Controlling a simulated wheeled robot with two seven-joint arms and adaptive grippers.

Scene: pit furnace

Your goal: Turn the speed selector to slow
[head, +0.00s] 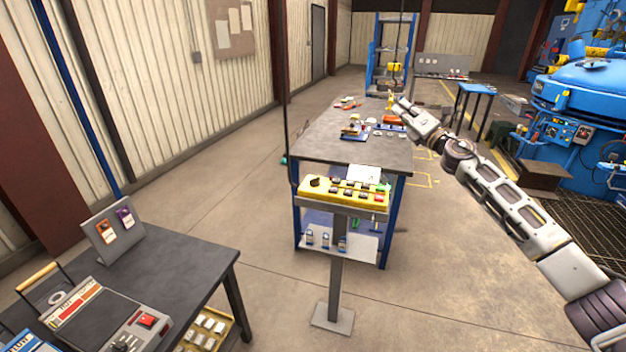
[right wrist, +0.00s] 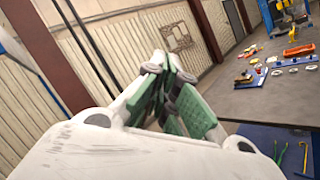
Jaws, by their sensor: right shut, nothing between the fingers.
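A yellow control box (head: 345,189) sits on top of a grey post in the middle of the head view. A black rotary knob (head: 315,182) is at its left end, and it looks like the speed selector. Its markings are too small to read. Several dark and red buttons fill the rest of the box. My right gripper (head: 399,106) is up and to the right of the box, well apart from it. In the right wrist view its green-padded fingers (right wrist: 172,68) are shut and empty. The control box is not visible there. My left gripper is not in view.
A dark workbench (head: 330,150) with small parts stands just behind the post. Another dark table (head: 195,262) with a red-buttoned device (head: 135,330) is at the lower left. Open floor (head: 230,190) lies between them. Blue furnace equipment (head: 590,100) is at the right.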

